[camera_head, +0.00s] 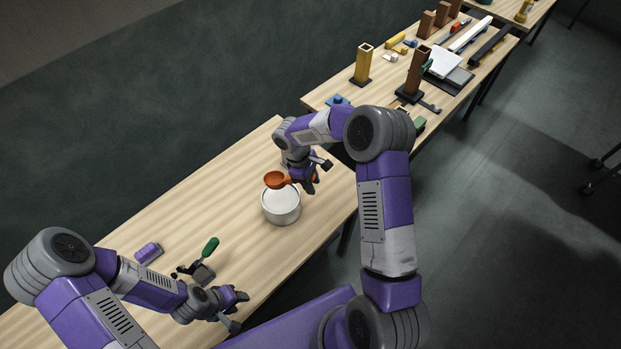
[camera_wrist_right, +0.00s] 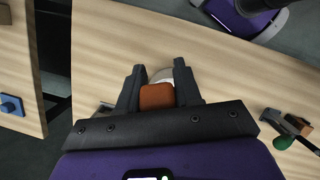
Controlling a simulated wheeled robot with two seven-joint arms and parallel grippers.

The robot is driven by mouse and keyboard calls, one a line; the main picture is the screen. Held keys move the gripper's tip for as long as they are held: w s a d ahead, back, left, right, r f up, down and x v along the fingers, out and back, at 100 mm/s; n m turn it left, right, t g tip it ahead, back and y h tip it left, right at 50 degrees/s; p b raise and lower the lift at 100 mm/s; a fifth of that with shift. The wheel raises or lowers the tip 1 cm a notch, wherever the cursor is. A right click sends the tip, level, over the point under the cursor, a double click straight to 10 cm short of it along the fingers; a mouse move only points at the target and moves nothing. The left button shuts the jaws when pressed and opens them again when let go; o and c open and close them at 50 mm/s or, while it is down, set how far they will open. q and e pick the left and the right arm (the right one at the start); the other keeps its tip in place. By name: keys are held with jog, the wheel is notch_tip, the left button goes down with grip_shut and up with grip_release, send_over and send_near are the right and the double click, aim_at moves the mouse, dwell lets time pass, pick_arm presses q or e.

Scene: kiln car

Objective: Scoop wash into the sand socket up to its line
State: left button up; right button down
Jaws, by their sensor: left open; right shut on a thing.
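A white round tub (camera_head: 281,207) with pale contents stands on the near table. An orange scoop (camera_head: 274,179) is over the tub's far rim, its bowl above the opening; what the bowl holds cannot be told. My right gripper (camera_head: 312,181) is shut on the scoop's handle. In the right wrist view the orange handle (camera_wrist_right: 157,97) is between its fingers, with part of the pale tub (camera_wrist_right: 163,75) behind. My left gripper (camera_head: 239,309) is open and empty, low at the near table's front edge. I cannot surely pick out the sand socket or its line.
The far table (camera_head: 330,92) carries a yellow hollow post (camera_head: 363,64), a brown hollow post (camera_head: 417,70) and several other parts. A gap separates the tables.

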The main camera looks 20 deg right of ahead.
jog(key=shift+f, duration=0.1)
pick_arm(q)
jog(key=shift+f+b, duration=3)
jog(key=shift+f, duration=0.05)
jog(key=shift+w, duration=0.1)
pick_arm(e)
notch_tip(320, 180, down, 11)
jog(key=w+g+h, duration=0.1)
jog(key=shift+a+g+h, duration=0.3)
jog(key=shift+a, duration=0.15)
pick_arm(q)
jog(key=shift+f+b, duration=0.3)
pick_arm(e)
jog(key=shift+f, duration=0.2)
